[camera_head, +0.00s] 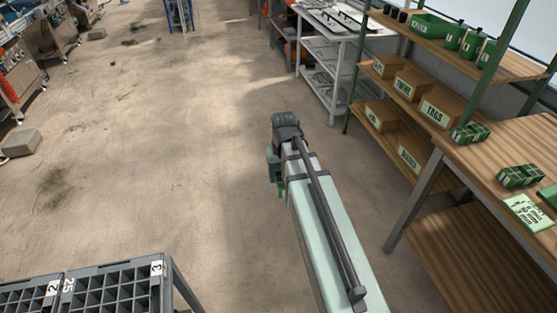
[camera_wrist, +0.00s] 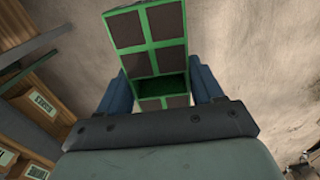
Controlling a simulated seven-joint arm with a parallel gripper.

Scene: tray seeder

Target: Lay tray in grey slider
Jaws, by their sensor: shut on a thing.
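My gripper (camera_wrist: 162,90) is shut on a green tray (camera_wrist: 150,45), its blue fingers on either side of it. The tray has several square cells, most with brown fill; one cell near the fingers looks dark and empty. The tray is in the air above the bare floor. In the head view my gripper (camera_head: 277,170) is mostly hidden behind my arm, and only a sliver of green shows below it. I cannot make out a grey slider for certain in either view.
Grey multi-cell racks (camera_head: 112,285) with number labels stand at the lower left. A wooden bench (camera_head: 500,150) at the right bears small green trays (camera_head: 519,177) and a green card (camera_head: 528,212). Shelves (camera_head: 395,120) with labelled boxes stand behind it. The middle floor is clear.

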